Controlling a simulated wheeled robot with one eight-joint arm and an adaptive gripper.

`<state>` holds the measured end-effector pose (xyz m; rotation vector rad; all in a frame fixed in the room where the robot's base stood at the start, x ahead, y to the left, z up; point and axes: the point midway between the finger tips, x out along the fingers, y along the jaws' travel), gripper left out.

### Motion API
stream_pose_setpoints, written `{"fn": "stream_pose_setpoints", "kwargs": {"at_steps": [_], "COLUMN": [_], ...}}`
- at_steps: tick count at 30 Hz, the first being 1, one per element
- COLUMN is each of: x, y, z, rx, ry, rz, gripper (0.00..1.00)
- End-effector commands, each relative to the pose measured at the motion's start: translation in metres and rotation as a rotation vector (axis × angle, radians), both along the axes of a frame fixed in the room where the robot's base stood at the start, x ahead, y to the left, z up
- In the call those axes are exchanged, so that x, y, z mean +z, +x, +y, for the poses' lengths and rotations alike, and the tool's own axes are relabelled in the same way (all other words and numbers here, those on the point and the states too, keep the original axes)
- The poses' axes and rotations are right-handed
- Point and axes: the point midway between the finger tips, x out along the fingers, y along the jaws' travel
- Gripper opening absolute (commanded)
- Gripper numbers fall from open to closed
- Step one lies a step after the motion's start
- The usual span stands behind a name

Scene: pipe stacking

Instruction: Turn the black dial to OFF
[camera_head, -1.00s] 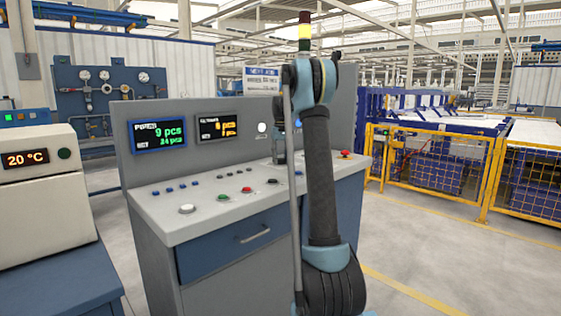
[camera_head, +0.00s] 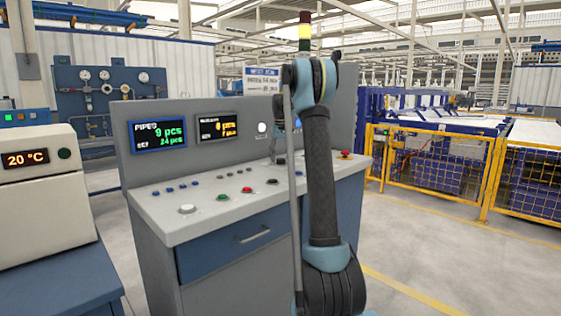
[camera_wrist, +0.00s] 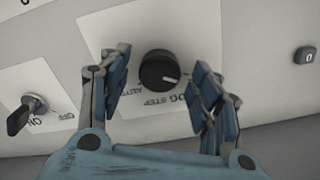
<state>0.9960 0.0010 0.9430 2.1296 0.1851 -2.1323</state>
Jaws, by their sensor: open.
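In the wrist view, the round black dial (camera_wrist: 157,70) sits on a pale label plate on the panel. Its white pointer line points to the right in the picture. Upside-down lettering beside it reads AUTO, STEP and part of another word; my fingers hide some of the plate. My gripper (camera_wrist: 163,66) is open, with one blue-padded finger on each side of the dial and visible gaps between them. Whether the fingers are level with the dial is hard to tell.
A black key switch (camera_wrist: 27,113) with an ON/OFF label sits left of the dial. A button marked 0 (camera_wrist: 306,54) is at the right. The console (camera_head: 190,226) carries several buttons, two screens and a red mushroom button (camera_head: 345,154).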

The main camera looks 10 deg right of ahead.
Motion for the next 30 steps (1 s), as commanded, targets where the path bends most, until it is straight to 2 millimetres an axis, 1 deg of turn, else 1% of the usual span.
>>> {"fn": "stream_pose_setpoints", "kwargs": {"at_steps": [12,16,21,30], "x": [0.076,0.094,0.107,0.110], "y": [0.001,0.001,0.001,0.001], "z": [0.000,0.000,0.000,0.000], "rx": [0.000,0.000,0.001,0.000], "ry": [0.000,0.000,0.000,0.000], "rz": [0.001,0.001,0.001,0.001], "gripper": [0.58,0.58,0.58,0.58]}}
